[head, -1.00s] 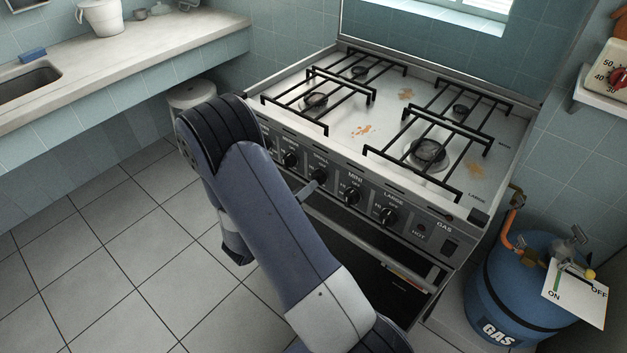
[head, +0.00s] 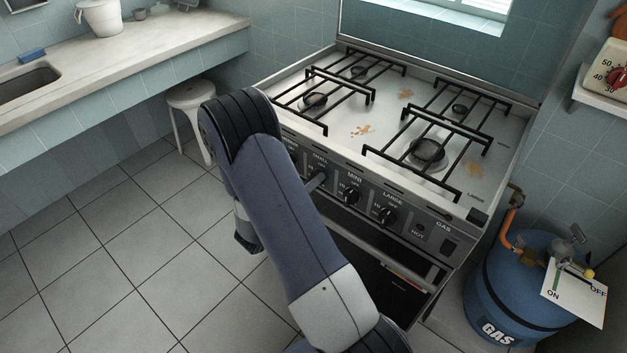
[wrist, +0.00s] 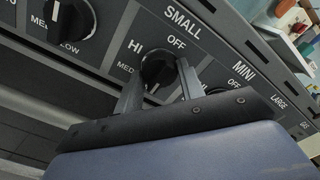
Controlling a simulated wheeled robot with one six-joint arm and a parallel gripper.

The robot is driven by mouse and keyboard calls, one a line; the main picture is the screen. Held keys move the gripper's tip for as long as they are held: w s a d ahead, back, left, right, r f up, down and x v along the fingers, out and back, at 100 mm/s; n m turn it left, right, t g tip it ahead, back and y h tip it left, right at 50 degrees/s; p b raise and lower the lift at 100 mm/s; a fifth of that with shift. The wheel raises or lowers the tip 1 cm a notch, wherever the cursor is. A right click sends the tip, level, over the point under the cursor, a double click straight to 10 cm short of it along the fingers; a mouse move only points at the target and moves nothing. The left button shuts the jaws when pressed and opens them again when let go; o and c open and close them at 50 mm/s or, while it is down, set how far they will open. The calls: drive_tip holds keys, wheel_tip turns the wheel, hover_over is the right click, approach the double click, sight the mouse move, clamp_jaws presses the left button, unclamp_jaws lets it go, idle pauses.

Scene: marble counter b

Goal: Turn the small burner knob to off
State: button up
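The small burner knob (wrist: 158,70) is a round black knob under the word SMALL on the dark stove panel, with HI and OFF printed around it. Its white mark points down in the wrist view, away from OFF. My gripper (wrist: 161,86) is at this knob, with one grey finger on each side of it. The fingers stand apart, and I cannot tell whether they touch it.
The mini knob (head: 350,194) and large knob (head: 387,215) are close on the right. Another knob (wrist: 70,19) is on the left in the wrist view. The oven door (head: 385,272) is below. A blue gas cylinder (head: 520,300) stands right. The tiled floor at left is clear.

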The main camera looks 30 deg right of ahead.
drive_tip(key=shift+f+m+b, duration=0.25)
drive_tip(key=shift+m+b, duration=0.75)
drive_tip(key=shift+b, duration=0.25)
drive_tip(key=shift+c, duration=0.3)
drive_tip(key=m+b, duration=0.2)
drive_tip(key=m, duration=0.1)
drive_tip(key=shift+r+m+b, duration=0.2)
drive_tip(key=shift+m+b, duration=0.1)
drive_tip(key=shift+b, duration=0.1)
drive_tip(key=shift+m+b, duration=2.8)
drive_tip(key=shift+b, duration=0.25)
